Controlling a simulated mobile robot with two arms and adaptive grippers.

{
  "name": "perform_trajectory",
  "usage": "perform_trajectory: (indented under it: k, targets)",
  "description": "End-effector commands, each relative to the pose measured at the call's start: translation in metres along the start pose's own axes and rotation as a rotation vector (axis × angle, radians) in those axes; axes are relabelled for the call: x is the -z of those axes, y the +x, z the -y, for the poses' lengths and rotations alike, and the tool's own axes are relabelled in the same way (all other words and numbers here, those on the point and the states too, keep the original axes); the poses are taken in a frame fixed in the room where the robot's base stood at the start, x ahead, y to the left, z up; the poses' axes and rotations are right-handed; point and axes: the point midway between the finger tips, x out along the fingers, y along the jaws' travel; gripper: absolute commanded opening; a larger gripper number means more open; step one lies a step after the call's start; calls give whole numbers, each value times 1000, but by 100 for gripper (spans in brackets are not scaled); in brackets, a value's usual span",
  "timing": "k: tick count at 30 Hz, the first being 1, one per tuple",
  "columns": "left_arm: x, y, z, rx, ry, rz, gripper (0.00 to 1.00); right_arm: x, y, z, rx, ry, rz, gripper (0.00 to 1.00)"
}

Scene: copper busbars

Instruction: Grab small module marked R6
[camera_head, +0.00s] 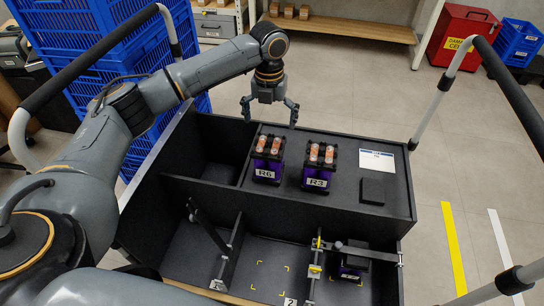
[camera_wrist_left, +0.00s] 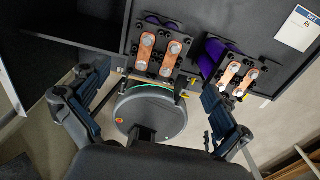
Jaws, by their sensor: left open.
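The module marked R6 (camera_head: 267,172) stands upright on the dark shelf of the cart, a purple and black block with copper bars on top. A similar module, whose label looks like R5 (camera_head: 316,181), stands to its right, with a gap between. My left gripper (camera_head: 268,114) is open and empty, fingers pointing down, above and behind the R6 module in the head view. In the left wrist view, the left module (camera_wrist_left: 160,48), apparently R6, lies ahead between the spread fingers of my left gripper (camera_wrist_left: 142,98). Its label is hidden there. My right gripper is not in view.
A white paper (camera_head: 377,161) and a flat black block (camera_head: 372,190) lie right of the modules. An empty compartment (camera_head: 212,158) is to the left. Lower bays in front hold clamps and a black module (camera_head: 350,268). Blue crates (camera_head: 85,45) stand behind left.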

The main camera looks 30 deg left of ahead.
Motion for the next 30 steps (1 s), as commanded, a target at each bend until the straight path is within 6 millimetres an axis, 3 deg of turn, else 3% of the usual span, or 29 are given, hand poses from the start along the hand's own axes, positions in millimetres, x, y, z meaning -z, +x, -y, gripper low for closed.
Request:
perform_trajectory:
  k: [1, 6, 14, 21, 25, 30]
  targets:
    - [1, 15, -1, -2, -1, -4, 100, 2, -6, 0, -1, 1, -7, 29]
    - [1, 46, 0, -1, -1, -2, 100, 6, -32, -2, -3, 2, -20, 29]
    - [1, 65, 0, 0, -1, 1, 100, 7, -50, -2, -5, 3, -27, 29]
    - [5, 95, -2, -1, -1, -1, 100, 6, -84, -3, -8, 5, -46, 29]
    - [5, 110, -2, -1, -1, 0, 100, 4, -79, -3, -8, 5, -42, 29]
    - [5, 114, -2, 0, -1, 1, 100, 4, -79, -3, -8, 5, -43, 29]
